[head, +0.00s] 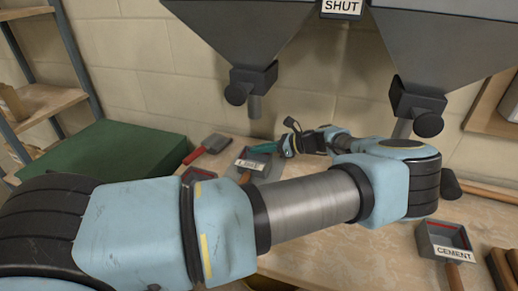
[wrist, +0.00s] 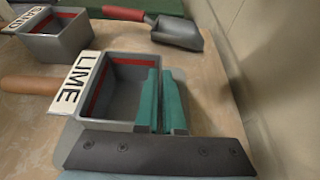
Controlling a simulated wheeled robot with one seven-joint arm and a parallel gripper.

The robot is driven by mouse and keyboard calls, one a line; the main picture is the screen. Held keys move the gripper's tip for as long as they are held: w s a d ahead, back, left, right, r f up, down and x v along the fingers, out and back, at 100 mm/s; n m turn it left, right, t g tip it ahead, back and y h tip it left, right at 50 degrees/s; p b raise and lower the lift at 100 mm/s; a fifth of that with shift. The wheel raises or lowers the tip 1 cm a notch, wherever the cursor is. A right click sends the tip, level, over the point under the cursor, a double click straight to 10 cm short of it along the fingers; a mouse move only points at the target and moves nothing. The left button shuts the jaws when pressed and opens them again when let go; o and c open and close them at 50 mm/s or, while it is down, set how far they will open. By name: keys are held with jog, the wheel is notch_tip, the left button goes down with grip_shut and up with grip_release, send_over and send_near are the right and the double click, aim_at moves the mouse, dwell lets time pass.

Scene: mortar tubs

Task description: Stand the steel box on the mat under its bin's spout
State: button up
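The grey steel box labelled LIME (head: 247,164) stands on the bench, slightly in front of the left bin's spout (head: 254,106). In the wrist view the LIME box (wrist: 97,117) is upright, with a red band inside and a wooden handle. My gripper (head: 264,148) is at its right side. In the wrist view its teal fingers (wrist: 162,95) are close together at the box's right wall and appear to pinch it. A grey mat (wrist: 66,145) shows partly beneath the box; its extent is mostly hidden.
The SAND box (wrist: 62,42) stands to the left, near a red-handled scoop (wrist: 178,31). The CEMENT box (head: 443,241) is at the right, below the right bin (head: 450,40). A green block (head: 120,150) stands left. The wall is close behind.

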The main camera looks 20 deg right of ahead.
jog(key=o, duration=0.4)
jog(key=shift+o, duration=0.2)
jog(key=shift+r, duration=0.1)
jog(key=b+v, duration=0.2)
jog(key=v, duration=0.4)
jog(key=shift+s+d+r+b, duration=0.1)
jog(key=shift+s+d+b, duration=0.1)
jog(key=shift+b, duration=0.2)
jog(key=shift+s+d+r, duration=0.2)
jog(key=shift+d+r, duration=0.1)
jog(key=shift+s, duration=0.1)
